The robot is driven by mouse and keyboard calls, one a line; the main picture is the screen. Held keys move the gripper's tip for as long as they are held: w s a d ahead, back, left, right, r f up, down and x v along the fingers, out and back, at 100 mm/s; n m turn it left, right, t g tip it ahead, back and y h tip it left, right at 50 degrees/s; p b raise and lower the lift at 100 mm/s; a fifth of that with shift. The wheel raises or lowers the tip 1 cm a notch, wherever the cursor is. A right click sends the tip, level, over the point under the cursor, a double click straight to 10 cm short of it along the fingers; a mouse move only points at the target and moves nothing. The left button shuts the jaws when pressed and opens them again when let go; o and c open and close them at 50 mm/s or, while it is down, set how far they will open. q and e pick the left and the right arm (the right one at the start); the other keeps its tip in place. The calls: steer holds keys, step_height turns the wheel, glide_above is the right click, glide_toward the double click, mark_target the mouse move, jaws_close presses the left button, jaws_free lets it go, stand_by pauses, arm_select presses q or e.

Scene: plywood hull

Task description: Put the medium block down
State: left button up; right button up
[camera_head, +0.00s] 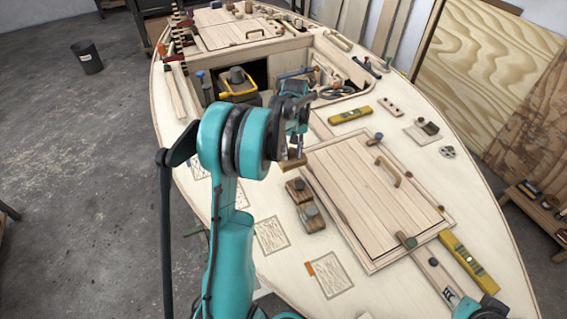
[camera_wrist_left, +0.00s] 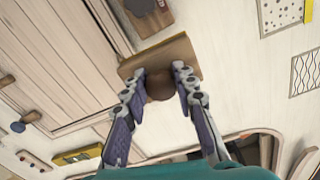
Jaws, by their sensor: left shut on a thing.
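My left gripper (camera_head: 294,146) is over the boat deck (camera_head: 255,200), left of the wooden hatch. Whether the block touches the deck I cannot tell.
The hatch (camera_head: 375,205) with a wooden handle is right of the blocks. Patterned patches (camera_head: 272,236) mark the deck to the left and front. An open cockpit with a yellow-black tool (camera_head: 238,88) is farther back.

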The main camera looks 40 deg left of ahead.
arm_select(q)
steer(key=a+f+b, duration=0.1)
steer(key=f, duration=0.1)
steer(key=a+f+b, duration=0.1)
steer(key=a+f, duration=0.1)
steer(key=f, duration=0.1)
steer(key=a+f+b, duration=0.1)
steer(key=a+f, duration=0.1)
steer(key=shift+s+a+f, duration=0.1)
steer(key=shift+a+f, duration=0.05)
steer(key=shift+f, duration=0.1)
steer(key=shift+r, duration=0.1)
steer(key=o, duration=1)
